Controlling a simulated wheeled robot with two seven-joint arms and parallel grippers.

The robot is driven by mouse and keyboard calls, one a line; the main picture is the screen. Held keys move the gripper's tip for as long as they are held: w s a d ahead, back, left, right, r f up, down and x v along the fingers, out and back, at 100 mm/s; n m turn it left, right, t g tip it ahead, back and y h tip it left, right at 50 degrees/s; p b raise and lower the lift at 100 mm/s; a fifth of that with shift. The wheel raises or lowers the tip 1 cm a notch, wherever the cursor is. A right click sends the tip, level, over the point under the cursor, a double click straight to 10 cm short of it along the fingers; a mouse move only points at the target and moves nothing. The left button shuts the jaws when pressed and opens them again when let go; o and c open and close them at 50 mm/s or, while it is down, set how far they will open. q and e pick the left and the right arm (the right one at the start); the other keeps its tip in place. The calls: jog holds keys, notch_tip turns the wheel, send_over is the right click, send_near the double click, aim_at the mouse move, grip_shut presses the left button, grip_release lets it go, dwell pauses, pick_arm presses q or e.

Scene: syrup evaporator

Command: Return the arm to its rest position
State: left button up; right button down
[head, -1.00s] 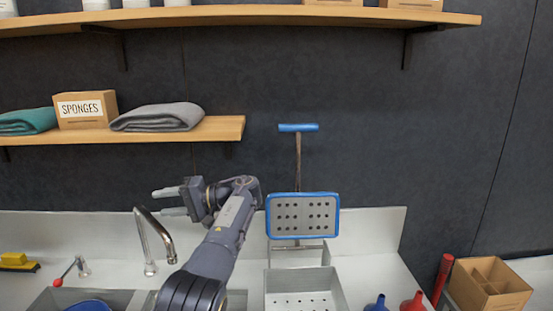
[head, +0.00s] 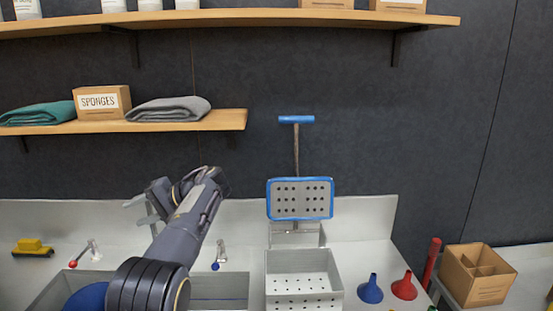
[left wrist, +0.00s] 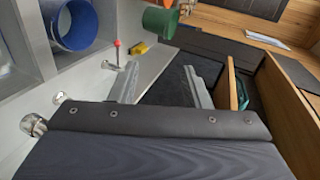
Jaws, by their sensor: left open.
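My left arm (head: 180,240) comes up from the lower left in the head view, over the sink. My left gripper (head: 140,210) is at its far end, pointing left in front of the back wall. The gripper is open, with nothing between its fingers. In the left wrist view its two grey fingers (left wrist: 160,88) stand well apart and empty. My right gripper is in neither view.
A blue round vessel (left wrist: 72,24) sits in the sink. A perforated metal basket (head: 303,280) stands right of my arm, below a blue-rimmed skimmer (head: 300,198). Blue (head: 370,289) and red (head: 404,287) funnels stand farther right. A wooden shelf (head: 180,123) is above the gripper.

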pick_arm(q)
jog(key=s+a+f+t+h+b, duration=0.1)
jog(key=s+a+f+h+b, duration=0.15)
jog(key=s+f+h, duration=0.35)
jog(key=s+a+f+h+b, duration=0.1)
jog(key=s+a+f+h, duration=0.25)
jog(key=s, duration=0.45)
jog(key=s+d+f+t+h+b, duration=0.1)
jog(key=s+d+f+h, duration=0.1)
jog(key=s+d+f, duration=0.2)
jog(key=s+d+f+t+h+b, duration=0.2)
jog(key=s+d+f, duration=0.3)
jog(key=s+d, duration=0.4)
jog(key=s+d+f+t+h+b, duration=0.1)
jog(key=s+d+f+h, duration=0.3)
jog(key=s, duration=0.8)
jog(key=shift+s+d+f+n+t+b, duration=0.35)
jog(key=shift+d+b, duration=0.25)
jog(key=shift+d, duration=0.55)
jog(key=shift+r, duration=0.15)
